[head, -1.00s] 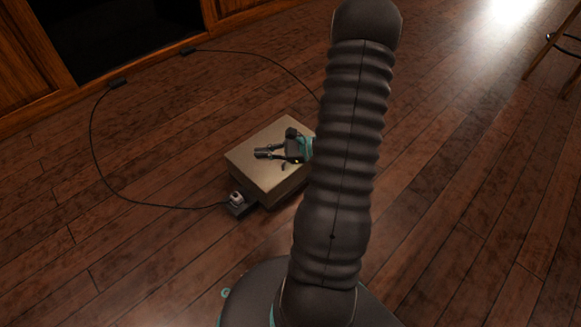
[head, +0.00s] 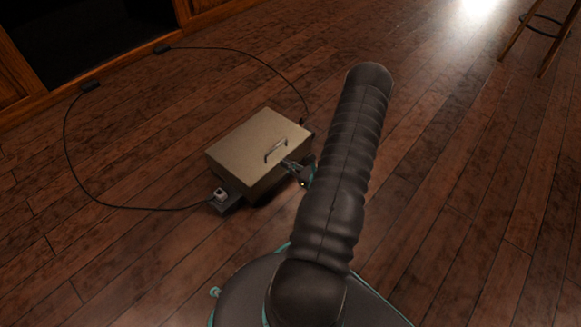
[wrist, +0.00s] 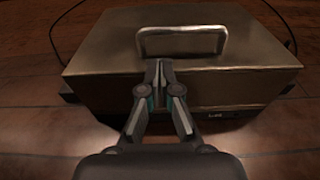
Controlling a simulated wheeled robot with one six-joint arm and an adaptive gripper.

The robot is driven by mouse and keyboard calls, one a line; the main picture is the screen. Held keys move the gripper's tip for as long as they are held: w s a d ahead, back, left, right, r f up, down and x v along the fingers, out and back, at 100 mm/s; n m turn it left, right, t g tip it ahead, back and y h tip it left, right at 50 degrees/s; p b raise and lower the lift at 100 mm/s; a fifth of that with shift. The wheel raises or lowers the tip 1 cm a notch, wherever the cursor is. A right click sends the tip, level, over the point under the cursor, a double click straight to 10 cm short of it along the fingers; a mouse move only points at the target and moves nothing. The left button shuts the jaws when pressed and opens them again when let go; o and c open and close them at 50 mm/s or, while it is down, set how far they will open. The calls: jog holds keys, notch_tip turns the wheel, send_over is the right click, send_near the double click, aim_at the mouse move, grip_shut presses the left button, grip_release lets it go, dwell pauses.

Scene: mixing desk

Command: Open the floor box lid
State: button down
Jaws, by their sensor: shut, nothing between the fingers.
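The floor box is a low tan-brown box on the floor, with its flat lid (head: 245,140) on top; it also shows in the wrist view (wrist: 110,45). The lid looks down, lying flat. A metal bar handle (head: 274,151) stands up from the lid near the edge facing me; it is large in the wrist view (wrist: 181,41). My gripper (head: 291,166) is at that near edge, just beside the handle and not around it. In the wrist view my gripper (wrist: 159,68) has its fingertips together, overlapping the front edge. Contact with the lid cannot be told.
A white plug (head: 220,194) sits on a dark block at the box's left corner. A black cable (head: 66,150) loops over the floor behind and left of the box. A wooden stool (head: 541,40) stands far right. Open floor lies around the box.

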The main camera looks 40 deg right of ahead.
aim_at(275, 160)
jog(key=w, duration=0.6)
jog(key=shift+a+f, duration=0.25)
jog(key=shift+f, duration=0.15)
